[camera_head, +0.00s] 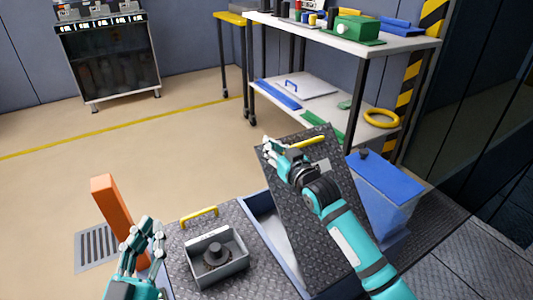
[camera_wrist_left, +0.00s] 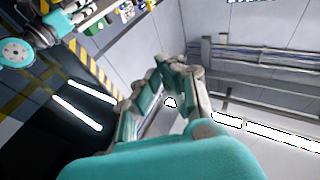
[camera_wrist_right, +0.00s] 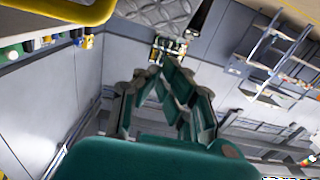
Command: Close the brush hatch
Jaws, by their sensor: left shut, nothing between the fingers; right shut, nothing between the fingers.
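The hatch lid (camera_head: 310,215), a dark diamond-plate panel, stands raised and tilted beside a blue-framed opening (camera_head: 262,212). A yellow handle (camera_head: 308,142) is near its top edge; a yellow bar also shows close by in the right wrist view (camera_wrist_right: 62,10). My right gripper (camera_head: 270,150) is shut and empty, at the lid's upper left edge, just left of the handle; I cannot tell whether it touches the lid. My right forearm crosses in front of the lid and hides part of it. My left gripper (camera_head: 148,228) is shut and empty, low at the left, away from the lid.
A grey open box (camera_head: 238,278) with a dark round part (camera_head: 214,252) sits left of the opening, near another yellow handle (camera_head: 199,215). An orange post (camera_head: 112,207) stands beside a floor grate (camera_head: 92,250). A blue-lidded bin (camera_head: 385,180) and a workbench (camera_head: 350,39) are behind the lid.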

